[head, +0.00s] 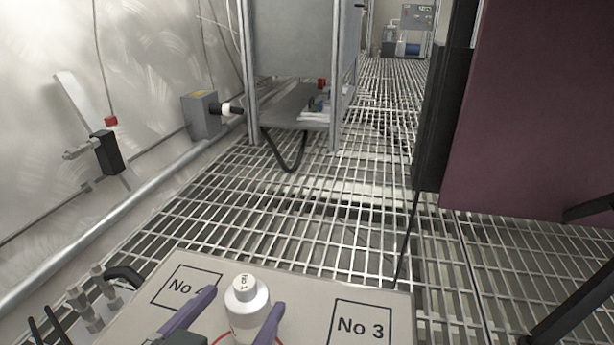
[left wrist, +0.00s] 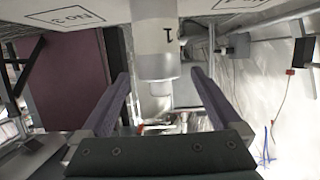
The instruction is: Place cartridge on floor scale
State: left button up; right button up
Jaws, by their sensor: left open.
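The cartridge (head: 248,305), a white cylinder with a narrower, marked cap, stands upright on a pale board (head: 225,268) printed with boxes "No 4" and "No 3". Part of a red ring shows at its base. My left gripper (head: 244,299) is open, with one purple finger on each side of the cartridge. In the left wrist view, the cartridge (left wrist: 156,42) hangs inverted in the picture between the spread fingers (left wrist: 160,88). Whether a finger touches it, I cannot tell. My right gripper is not in view. I cannot make out a floor scale for certain.
Metal grating floor (head: 340,205) runs ahead, with free room in the middle. A steel rack (head: 295,105) stands at the back left. A grey wall box (head: 202,115) and a pipe (head: 130,205) line the left wall. A large maroon panel (head: 535,110) blocks the right.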

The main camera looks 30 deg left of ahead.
pick_arm(q)
jog(key=v, duration=0.6)
jog(key=s+a+r+n+g+y, duration=0.1)
jog(key=s+a+n+g+y, duration=0.15)
jog(key=a+g, duration=0.5)
jog(key=s+d+r+m+g+h, duration=0.2)
jog(key=s+d+m+g+h, duration=0.1)
jog(key=s+d+m+h, duration=0.2)
jog(key=d+m+h+p, duration=0.1)
jog(key=d+m, duration=0.1)
jog(key=d, duration=0.1)
jog(key=shift+d, duration=0.3)
jog(key=shift+s+r, duration=0.1)
jog(key=shift+r, duration=0.15)
